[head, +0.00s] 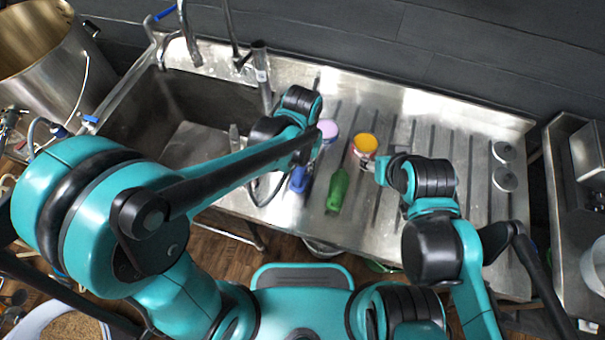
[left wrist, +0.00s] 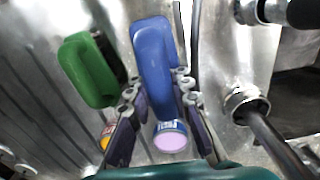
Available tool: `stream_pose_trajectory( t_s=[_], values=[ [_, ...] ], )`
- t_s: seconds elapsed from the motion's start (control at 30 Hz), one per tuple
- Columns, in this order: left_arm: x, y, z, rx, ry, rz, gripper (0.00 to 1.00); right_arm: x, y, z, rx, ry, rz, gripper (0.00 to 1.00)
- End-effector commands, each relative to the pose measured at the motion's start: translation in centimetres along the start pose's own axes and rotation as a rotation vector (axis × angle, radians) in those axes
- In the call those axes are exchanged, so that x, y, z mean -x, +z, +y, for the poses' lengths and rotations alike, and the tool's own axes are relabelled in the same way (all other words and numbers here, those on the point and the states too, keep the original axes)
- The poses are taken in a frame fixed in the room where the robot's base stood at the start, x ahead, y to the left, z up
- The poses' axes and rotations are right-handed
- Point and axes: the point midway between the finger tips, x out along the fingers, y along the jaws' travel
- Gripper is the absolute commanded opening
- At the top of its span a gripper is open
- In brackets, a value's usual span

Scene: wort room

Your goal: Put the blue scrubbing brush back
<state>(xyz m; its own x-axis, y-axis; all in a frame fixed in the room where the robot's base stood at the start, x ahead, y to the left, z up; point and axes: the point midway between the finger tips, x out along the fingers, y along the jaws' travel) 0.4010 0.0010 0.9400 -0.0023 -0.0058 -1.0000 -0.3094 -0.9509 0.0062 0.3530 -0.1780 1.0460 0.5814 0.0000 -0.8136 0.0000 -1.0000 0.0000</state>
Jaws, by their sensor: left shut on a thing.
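The blue scrubbing brush (left wrist: 153,55) is between the fingers of my left gripper (left wrist: 160,98) in the left wrist view. The fingers are shut on it. In the head view the brush (head: 299,180) shows in part below my left forearm, over the left part of the ridged drainboard. My left gripper is mostly hidden there by its own arm. I cannot tell whether the brush touches the steel. My right gripper (head: 372,168) is at the middle of the drainboard, close to a can with an orange-yellow top (head: 364,144); its fingers are too small to judge.
A green brush (head: 338,190) lies right of the blue one. A can with a lilac top (head: 328,131) stands just behind. The sink basin (head: 150,115) and taps are on the left. Two round metal lids (head: 505,178) lie at the right. The drainboard's right part (head: 470,145) is largely free.

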Motion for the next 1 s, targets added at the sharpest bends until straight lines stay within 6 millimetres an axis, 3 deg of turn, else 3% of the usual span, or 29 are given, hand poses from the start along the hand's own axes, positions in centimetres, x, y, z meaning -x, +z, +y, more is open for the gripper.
stream_pose_trajectory(
  t_s=[0.3, 0.67, 0.7, 0.8, 1.0],
  values=[
    [-4.0, -0.1, -0.1, 0.000, 0.000, 0.000, 0.00, -1.6, 1.1, 0.0, 0.000, 0.000, 0.000, 0.50],
    [-4.3, 0.0, -0.1, 0.000, 0.000, 0.000, 0.00, -1.7, 1.2, 0.0, 0.000, 0.000, 0.000, 0.50],
    [-4.4, 0.0, -0.1, 0.000, 0.000, 0.000, 0.19, -1.7, 1.2, 0.0, 0.000, 0.000, 0.000, 0.50],
    [-4.2, 0.0, -0.1, 0.000, 0.000, 0.000, 0.41, -1.6, 1.2, 0.0, 0.000, 0.000, 0.000, 0.50],
    [-4.2, 0.0, -0.1, 0.000, 0.000, 0.000, 0.41, -1.6, 1.2, 0.0, 0.000, 0.000, 0.000, 0.50]
  ],
)
